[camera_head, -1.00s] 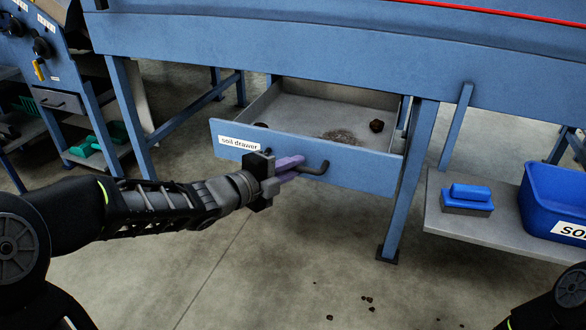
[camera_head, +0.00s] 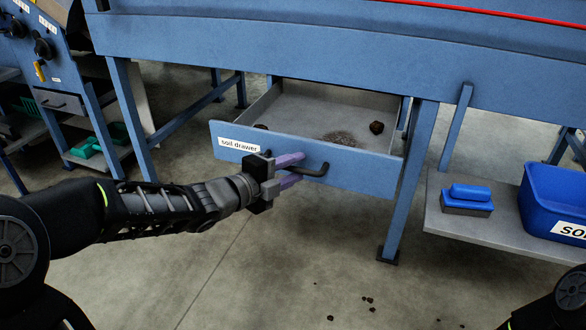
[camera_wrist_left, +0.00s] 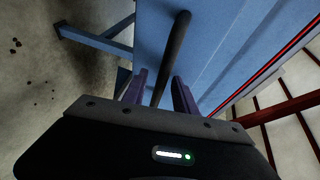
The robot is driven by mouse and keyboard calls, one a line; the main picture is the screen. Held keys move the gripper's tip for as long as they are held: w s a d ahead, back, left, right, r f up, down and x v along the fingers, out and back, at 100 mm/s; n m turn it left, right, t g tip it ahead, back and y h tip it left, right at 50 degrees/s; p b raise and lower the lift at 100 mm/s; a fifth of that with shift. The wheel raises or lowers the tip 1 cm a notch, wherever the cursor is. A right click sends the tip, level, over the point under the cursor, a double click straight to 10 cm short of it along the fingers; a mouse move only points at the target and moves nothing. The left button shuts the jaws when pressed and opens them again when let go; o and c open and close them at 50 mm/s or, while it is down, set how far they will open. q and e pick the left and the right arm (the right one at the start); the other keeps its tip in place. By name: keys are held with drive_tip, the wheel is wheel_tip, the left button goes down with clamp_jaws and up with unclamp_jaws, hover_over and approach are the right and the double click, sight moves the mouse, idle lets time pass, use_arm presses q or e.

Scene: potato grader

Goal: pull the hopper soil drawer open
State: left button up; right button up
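The blue soil drawer (camera_head: 345,168) is pulled out from under the blue machine, with its label at the left of its front. Inside lie a patch of soil and small dark lumps. Its dark bar handle (camera_head: 312,170) runs along the front; the handle also shows in the left wrist view (camera_wrist_left: 175,50). My left gripper (camera_head: 300,167) is at the handle with its purple fingers apart. In the left wrist view the handle lies between the two fingers (camera_wrist_left: 158,88), with gaps on both sides. My right gripper is out of view; only a bit of my right arm shows.
A machine leg (camera_head: 408,185) stands right of the drawer. A low grey shelf (camera_head: 480,228) at the right holds a blue brush (camera_head: 468,198) and a blue bin (camera_head: 555,195). Small dark clods lie on the floor.

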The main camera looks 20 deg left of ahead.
use_arm(q)
drive_tip(key=p+v, duration=0.2)
drive_tip(key=v, duration=0.4)
drive_tip(key=shift+s+a+r+p, duration=0.1)
drive_tip(key=shift+s+r+p, duration=0.05)
drive_tip(key=shift+s+p, duration=0.15)
drive_tip(key=shift+s+a, duration=0.25)
drive_tip(key=shift+s, duration=0.25)
